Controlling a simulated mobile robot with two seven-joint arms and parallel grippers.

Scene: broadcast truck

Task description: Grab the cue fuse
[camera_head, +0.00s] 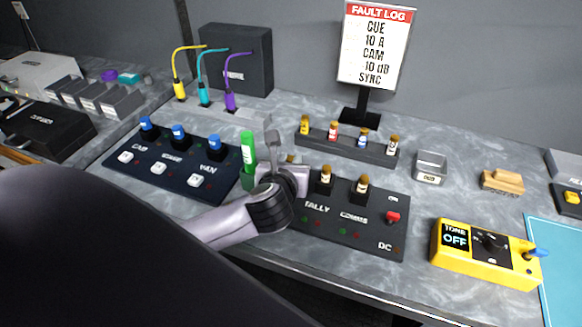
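A dark fuse panel (350,222) lies at the middle, with readable labels TALLY and COMMS. A brown-topped fuse stands above TALLY (325,179) and another above COMMS (361,186). The panel's left end, where a CUE label could be, is hidden behind my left gripper (283,162). The top of a brownish fuse (291,159) just shows beside the gripper's fingers. The gripper is over that end of the panel; whether its fingers are open or closed around this fuse is not clear. My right gripper is out of view.
A rack (345,148) behind holds several coloured fuses. A green cylinder (248,152) stands close left of the gripper. A metal tray (431,168) and yellow tone box (484,254) are right.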

